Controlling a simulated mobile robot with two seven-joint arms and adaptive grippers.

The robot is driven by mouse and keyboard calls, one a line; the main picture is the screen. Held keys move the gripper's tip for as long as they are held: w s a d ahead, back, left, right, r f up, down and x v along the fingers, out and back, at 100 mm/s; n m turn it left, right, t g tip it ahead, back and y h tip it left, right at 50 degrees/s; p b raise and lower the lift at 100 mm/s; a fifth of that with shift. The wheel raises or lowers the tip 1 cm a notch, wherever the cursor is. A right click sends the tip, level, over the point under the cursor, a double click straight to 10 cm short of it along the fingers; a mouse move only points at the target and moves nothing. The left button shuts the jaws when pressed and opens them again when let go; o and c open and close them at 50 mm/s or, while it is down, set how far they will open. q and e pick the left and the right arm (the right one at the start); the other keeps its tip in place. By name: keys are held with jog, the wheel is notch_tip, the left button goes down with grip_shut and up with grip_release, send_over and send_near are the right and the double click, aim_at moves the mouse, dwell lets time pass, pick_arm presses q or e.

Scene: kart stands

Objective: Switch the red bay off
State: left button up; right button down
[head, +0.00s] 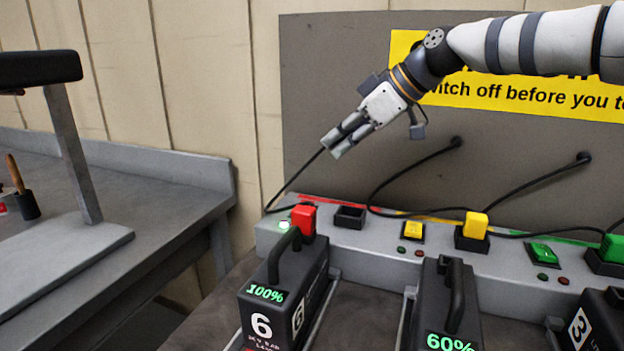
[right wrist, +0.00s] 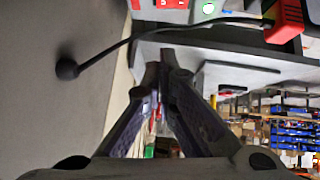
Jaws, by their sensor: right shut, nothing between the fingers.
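The red bay is at the left end of the grey charging console (head: 385,245). A red plug (head: 303,218) with a black cable shows there, just behind battery 6 (head: 290,300); it also shows in the right wrist view (right wrist: 287,20). A lamp (head: 284,226) glows bright green beside it, and glows too in the right wrist view (right wrist: 208,9). The red bay's switch cannot be made out; plug and battery cover that area. An empty black socket (head: 350,216) lies right of the plug. My right gripper (head: 337,146) is shut and empty, above and behind the red plug, near the back panel. My left gripper is out of view.
The yellow bay has a yellow switch (head: 413,230) and plug (head: 475,225); the green switch (head: 543,252) is farther right. Black cables run from the back panel (head: 310,80) to the console. A battery at 60% (head: 447,310) stands in front. A grey bench (head: 110,250) is at left.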

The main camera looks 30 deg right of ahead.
jog(key=b, duration=0.1)
send_over(307, 203)
notch_tip(307, 203, down, 8)
jog(key=shift+s+a+r, duration=0.1)
jog(key=shift+a, duration=0.05)
notch_tip(307, 203, down, 2)
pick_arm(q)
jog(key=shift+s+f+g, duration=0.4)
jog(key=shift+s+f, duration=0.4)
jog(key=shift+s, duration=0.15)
pick_arm(e)
jog(key=shift+d+f, duration=0.2)
jog(key=shift+f, duration=0.3)
